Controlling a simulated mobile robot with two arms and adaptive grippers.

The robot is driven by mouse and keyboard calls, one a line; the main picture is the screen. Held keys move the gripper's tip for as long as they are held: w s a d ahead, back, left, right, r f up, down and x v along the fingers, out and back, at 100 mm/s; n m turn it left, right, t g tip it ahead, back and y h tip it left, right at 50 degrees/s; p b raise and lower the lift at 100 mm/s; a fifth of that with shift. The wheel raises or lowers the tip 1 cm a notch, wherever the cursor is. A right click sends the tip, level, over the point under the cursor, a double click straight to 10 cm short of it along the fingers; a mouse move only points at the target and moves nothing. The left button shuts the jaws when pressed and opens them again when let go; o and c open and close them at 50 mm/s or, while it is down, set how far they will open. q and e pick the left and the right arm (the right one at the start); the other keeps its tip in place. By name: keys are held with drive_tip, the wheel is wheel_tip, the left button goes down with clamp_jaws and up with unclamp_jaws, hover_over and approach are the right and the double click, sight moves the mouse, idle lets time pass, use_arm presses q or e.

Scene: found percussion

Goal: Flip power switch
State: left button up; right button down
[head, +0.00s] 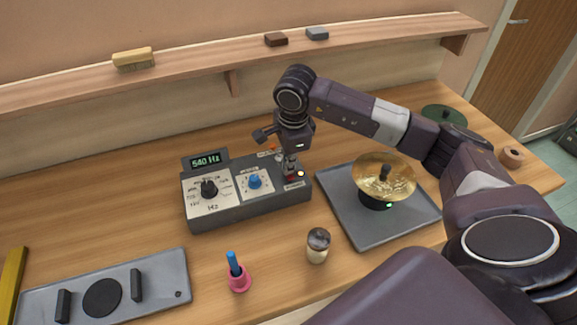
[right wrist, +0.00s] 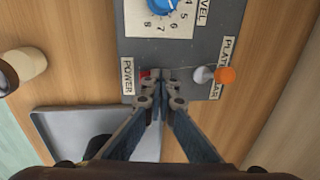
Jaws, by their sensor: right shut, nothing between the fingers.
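The grey control box (head: 240,210) stands on the bench with a lit display (head: 206,160) reading 540 Hz, a black knob (head: 209,188) and a blue knob (head: 255,181). My right gripper (head: 290,172) points down over the box's right end, shut and empty. In the right wrist view its closed fingertips (right wrist: 160,80) are right beside the POWER label (right wrist: 128,77). A small red part (right wrist: 145,74), apparently the power switch, shows partly beside the fingertips, which hide the rest. I cannot tell whether they touch it. A small light (head: 300,174) glows near the fingers. My left gripper is not in view.
An orange-tipped lever (right wrist: 226,75) is close to the fingers, by the plate/bar labels. A grey tray (head: 352,225) with a brass plate (head: 385,174) lies right of the box.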

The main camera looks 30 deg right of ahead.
drive_tip(key=shift+s+f, duration=0.2)
drive_tip(key=shift+s, duration=0.05)
drive_tip(key=shift+s+a, duration=0.2)
drive_tip(key=shift+s, duration=0.45)
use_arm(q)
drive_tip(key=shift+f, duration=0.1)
use_arm(e)
drive_tip(key=shift+r, duration=0.1)
drive_tip(key=shift+w+r, duration=0.1)
drive_tip(key=shift+r, duration=0.2)
wheel_tip(320, 180, up, 3)
drive_tip(key=shift+d+f+p, duration=0.15)
drive_tip(key=shift+f+p, duration=0.05)
drive_tip(key=shift+p, duration=0.65)
wheel_tip(320, 180, up, 6)
drive_tip(key=s+a+b, duration=0.1)
drive_tip(key=s+b, duration=0.1)
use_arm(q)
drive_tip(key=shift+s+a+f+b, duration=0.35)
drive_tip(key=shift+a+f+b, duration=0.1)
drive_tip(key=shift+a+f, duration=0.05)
use_arm(e)
wheel_tip(320, 180, up, 5)
hover_over(290, 175)
drive_tip(key=s, duration=0.3)
drive_tip(key=shift+a+f, duration=0.15)
drive_tip(key=shift+a, duration=0.3)
